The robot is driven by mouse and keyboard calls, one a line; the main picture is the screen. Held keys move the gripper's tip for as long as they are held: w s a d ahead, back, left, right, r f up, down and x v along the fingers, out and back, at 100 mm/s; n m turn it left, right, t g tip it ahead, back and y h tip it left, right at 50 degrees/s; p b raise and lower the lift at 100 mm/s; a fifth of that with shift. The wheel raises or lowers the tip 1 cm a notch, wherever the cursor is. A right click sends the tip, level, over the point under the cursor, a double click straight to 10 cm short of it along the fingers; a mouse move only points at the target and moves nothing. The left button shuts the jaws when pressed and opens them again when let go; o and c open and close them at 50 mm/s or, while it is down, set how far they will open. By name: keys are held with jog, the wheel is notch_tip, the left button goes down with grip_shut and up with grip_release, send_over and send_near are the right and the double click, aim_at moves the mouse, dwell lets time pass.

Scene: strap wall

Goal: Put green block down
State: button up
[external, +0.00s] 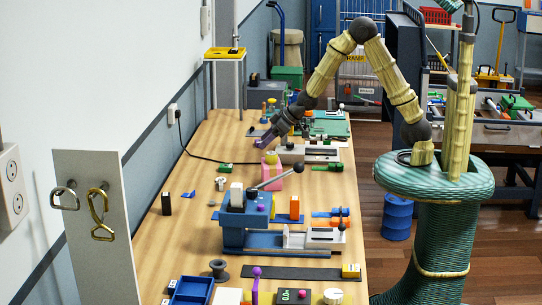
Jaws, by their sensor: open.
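My gripper (262,141) hangs over the middle-back of the wooden workbench, at the end of my bent arm. It is open, and I see nothing clearly held in it. A small green block (225,168) lies on the bench, below and left of my gripper in the picture and apart from it. A green piece with a dark end (327,167) lies farther right. I cannot tell for sure which green thing is the task's block. A pink block (271,172) and a small yellow piece (271,156) stand just below my gripper in the picture.
A blue press with a long lever (240,225) fills the bench's middle. A grey machine (305,153) is right of my gripper. A black cable (205,158) crosses the left side. A white panel with hooks (95,230) stands front left. Bare bench (205,140) shows at left.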

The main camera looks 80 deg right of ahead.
jog(key=s+a+g, duration=0.3)
jog(key=s, duration=0.8)
jog(key=s+a+r+g, duration=0.1)
jog(key=s+a+g, duration=0.2)
jog(key=s, duration=0.9)
jog(key=shift+s+a+r, duration=0.15)
jog(key=shift+s+r, duration=0.1)
notch_tip(320, 180, up, 4)
jog(key=p, duration=0.3)
jog(key=shift+f, duration=0.25)
